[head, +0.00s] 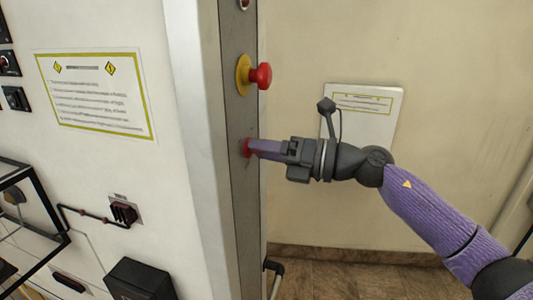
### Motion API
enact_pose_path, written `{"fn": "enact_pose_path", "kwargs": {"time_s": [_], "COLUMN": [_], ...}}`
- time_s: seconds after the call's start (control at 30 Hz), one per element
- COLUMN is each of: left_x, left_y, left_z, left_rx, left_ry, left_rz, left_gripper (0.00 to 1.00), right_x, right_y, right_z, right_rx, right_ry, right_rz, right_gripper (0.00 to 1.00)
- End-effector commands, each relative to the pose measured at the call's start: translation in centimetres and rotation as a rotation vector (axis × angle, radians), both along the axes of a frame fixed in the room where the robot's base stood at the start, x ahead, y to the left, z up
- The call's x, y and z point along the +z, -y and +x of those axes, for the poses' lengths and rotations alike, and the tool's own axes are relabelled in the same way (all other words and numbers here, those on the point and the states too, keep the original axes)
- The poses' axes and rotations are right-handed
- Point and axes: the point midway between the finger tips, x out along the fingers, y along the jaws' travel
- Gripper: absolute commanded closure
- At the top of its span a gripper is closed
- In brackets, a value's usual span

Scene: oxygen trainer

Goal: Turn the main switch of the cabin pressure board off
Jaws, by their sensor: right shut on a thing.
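The main switch (246,148) shows as a small red knob on the narrow grey side face of the cabinet, below a red push button. My right gripper (255,148) comes in from the right with its purple fingers level at the knob. Its fingers are shut on the knob and hide most of it, so I cannot tell which way it is turned. My left gripper is not in view.
A red mushroom button (262,76) on a yellow collar sticks out just above my right gripper. The white cabinet front (100,185) carries a yellow-bordered notice (97,92) and a dark red-black switch (123,213). A white sign (365,110) is behind my right wrist.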

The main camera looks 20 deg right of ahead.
Motion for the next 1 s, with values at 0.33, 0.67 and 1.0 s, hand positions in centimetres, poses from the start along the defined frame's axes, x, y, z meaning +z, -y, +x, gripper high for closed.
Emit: {"fn": "enact_pose_path", "kwargs": {"time_s": [0.33,0.67,1.0], "left_x": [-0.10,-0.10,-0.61], "left_y": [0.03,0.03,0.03], "left_z": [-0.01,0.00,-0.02], "left_rx": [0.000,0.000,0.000], "left_ry": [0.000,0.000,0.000], "left_rz": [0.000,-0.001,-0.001], "left_gripper": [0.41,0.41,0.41], "right_x": [-0.23,-0.16,-0.28], "right_y": [-0.06,-0.04,0.72], "right_z": [-0.03,-0.03,-0.45], "right_rx": [0.003,0.003,-0.001], "right_ry": [0.006,0.006,0.008], "right_rz": [-0.011,-0.009,-0.008], "right_gripper": [1.00,0.09,0.09]}}
